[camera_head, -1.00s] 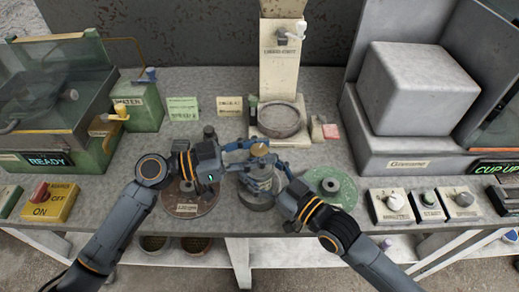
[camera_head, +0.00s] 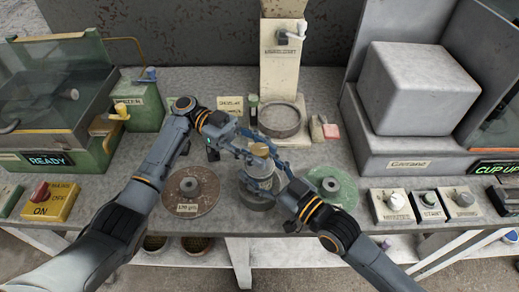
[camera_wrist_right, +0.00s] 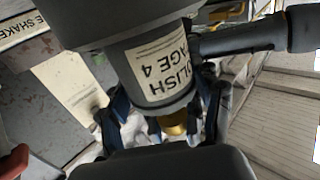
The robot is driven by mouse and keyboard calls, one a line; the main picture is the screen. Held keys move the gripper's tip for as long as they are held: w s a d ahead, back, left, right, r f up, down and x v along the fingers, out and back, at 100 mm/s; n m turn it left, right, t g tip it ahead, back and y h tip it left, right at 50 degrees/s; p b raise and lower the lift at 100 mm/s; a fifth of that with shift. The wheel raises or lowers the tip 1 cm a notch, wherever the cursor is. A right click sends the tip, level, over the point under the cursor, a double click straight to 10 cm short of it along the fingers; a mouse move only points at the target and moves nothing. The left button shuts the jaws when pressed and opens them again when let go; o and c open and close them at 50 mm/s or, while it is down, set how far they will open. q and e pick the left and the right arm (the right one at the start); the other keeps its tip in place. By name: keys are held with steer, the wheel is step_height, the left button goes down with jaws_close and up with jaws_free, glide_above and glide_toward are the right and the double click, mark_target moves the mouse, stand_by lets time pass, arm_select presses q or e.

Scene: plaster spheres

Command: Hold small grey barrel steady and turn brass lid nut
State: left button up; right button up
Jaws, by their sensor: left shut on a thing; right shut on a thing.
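The small grey barrel (camera_head: 261,184) stands upright near the front middle of the bench, with the brass lid nut (camera_head: 259,150) on top. My right gripper (camera_head: 277,180) is shut on the barrel from the right. In the right wrist view the barrel (camera_wrist_right: 120,38) appears upside down, with a label reading "POLISH" and "4". The brass nut (camera_wrist_right: 173,124) shows below it, between blue fingers. My left gripper (camera_head: 254,155) is shut at the lid nut from the upper left. The fingers partly hide the barrel's upper part and the exact contact.
A brown disc (camera_head: 208,199) lies left of the barrel and a green disc (camera_head: 347,183) lies right. A round dark ring (camera_head: 279,121) is behind. A yellow switch box (camera_head: 55,202) sits front left. Labelled button boxes (camera_head: 391,209) stand front right.

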mark_target(259, 149)
arm_select(q)
steer(key=shift+s+d+m+g+y, duration=0.1)
steer(key=shift+m+g+y, duration=0.8)
steer(key=shift+g, duration=0.2)
steer(key=shift+d, duration=0.1)
steer(key=shift+a+f+m+g+y, duration=0.15)
steer(key=shift+a+m+g+y, duration=0.15)
steer(key=shift+y, duration=0.1)
stand_by(2.4)
steer(key=o, duration=1.2)
step_height(259, 149, up, 10)
steer(key=shift+r, duration=0.1)
